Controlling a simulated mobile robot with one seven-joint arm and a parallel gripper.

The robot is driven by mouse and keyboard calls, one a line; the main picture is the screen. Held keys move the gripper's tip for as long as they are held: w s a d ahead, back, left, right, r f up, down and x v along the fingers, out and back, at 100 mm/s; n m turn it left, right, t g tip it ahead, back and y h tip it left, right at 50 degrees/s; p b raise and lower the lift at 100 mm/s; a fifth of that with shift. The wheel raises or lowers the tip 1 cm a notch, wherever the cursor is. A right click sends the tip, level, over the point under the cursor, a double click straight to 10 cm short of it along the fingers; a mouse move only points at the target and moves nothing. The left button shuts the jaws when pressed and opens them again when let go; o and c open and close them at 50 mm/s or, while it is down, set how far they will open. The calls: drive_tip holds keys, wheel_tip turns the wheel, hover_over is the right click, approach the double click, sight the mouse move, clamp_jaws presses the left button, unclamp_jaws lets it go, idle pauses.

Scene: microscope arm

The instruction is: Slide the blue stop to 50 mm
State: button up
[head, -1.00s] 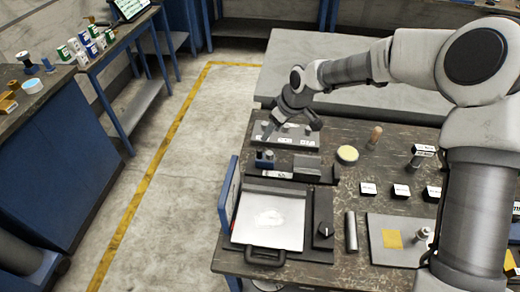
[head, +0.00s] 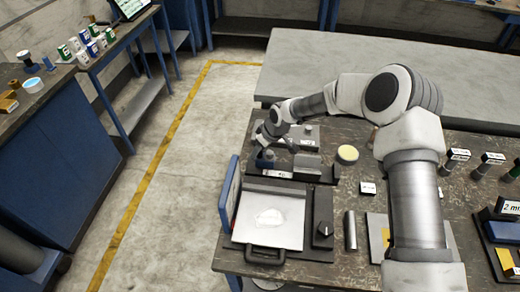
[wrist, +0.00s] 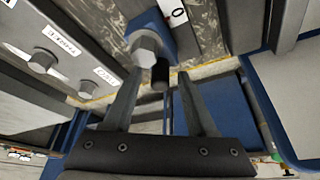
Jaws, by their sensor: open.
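The blue stop (head: 264,158) sits near the left end of a dark rail (head: 320,179) on the workbench. In the wrist view the blue stop (wrist: 185,42) carries a grey hexagonal knob (wrist: 146,48) and a short black peg. A white strip (wrist: 173,13) marked 0 lies beside it. My gripper (head: 278,147) is just above and behind the stop, partly hiding it. In the wrist view my gripper (wrist: 160,78) is open, with its fingers apart on either side of the knob and peg. Whether they touch the stop cannot be told. The 50 mm mark cannot be read.
A grey block (head: 307,163) stands on the rail to the right of the stop. A plate with labelled knobs (wrist: 62,58) is close by. In front is a pale-topped device (head: 268,218) with a blue upright panel (head: 229,194).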

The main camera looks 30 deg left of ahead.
drive_tip(key=shift+c, duration=0.4)
clamp_jaws()
idle(0.9)
